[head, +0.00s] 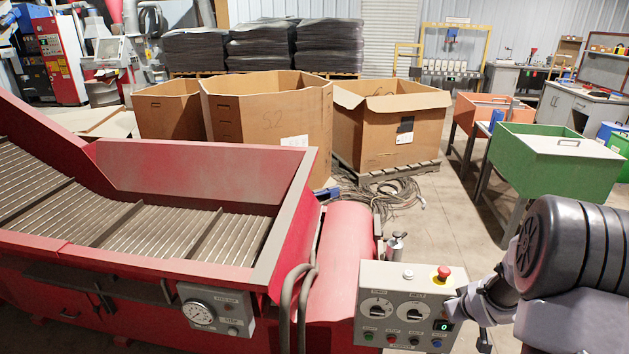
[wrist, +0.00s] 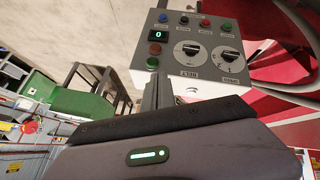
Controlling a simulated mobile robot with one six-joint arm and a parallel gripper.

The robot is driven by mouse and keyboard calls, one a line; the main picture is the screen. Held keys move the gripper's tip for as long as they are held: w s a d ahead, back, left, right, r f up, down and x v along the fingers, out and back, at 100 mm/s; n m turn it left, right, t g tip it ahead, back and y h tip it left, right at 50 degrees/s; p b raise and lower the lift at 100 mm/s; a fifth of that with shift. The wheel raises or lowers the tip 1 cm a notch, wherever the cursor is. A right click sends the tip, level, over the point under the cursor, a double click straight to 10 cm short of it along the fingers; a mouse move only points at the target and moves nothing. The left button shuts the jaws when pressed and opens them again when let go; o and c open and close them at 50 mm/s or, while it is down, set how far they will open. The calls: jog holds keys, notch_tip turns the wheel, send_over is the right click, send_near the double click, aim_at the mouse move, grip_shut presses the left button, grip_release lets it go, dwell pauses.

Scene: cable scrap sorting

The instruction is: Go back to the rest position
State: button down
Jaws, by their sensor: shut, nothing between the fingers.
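My gripper (head: 484,341) is at the lower right of the head view, just right of the grey control box (head: 398,285), and partly cut off by the bottom edge. In the wrist view the dark fingers (wrist: 156,92) are together and empty, in front of the control box (wrist: 210,72), which appears upside down. The box has two dials, a red stop button (head: 444,272), a row of small coloured buttons and a display reading 0. I cannot tell whether the fingers touch the box.
A red conveyor machine (head: 210,165) fills the left side. Cardboard boxes (head: 265,115) and a cable pile (head: 385,195) lie behind it. A green bin (head: 550,160) and an orange bin (head: 480,108) stand at the right. Bare floor (head: 455,225) lies between.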

jog(key=s+a+r+m+y, duration=0.1)
jog(key=s+a+r+m, duration=0.1)
jog(key=s+a+r, duration=0.55)
jog(key=s+a+r+m, duration=0.2)
jog(key=s+a+r, duration=0.1)
jog(key=a+r, duration=0.85)
jog(key=s+a+r+y, duration=0.1)
jog(key=s+a+y, duration=0.1)
jog(key=s+a, duration=0.4)
jog(key=s+a+r+m+g+y, duration=0.1)
jog(key=s+a+r+y, duration=0.1)
jog(key=s+a, duration=0.4)
jog(key=s, duration=0.4)
jog(key=shift+a+r, duration=0.25)
jog(key=shift+a, duration=0.1)
jog(key=shift+d, duration=0.1)
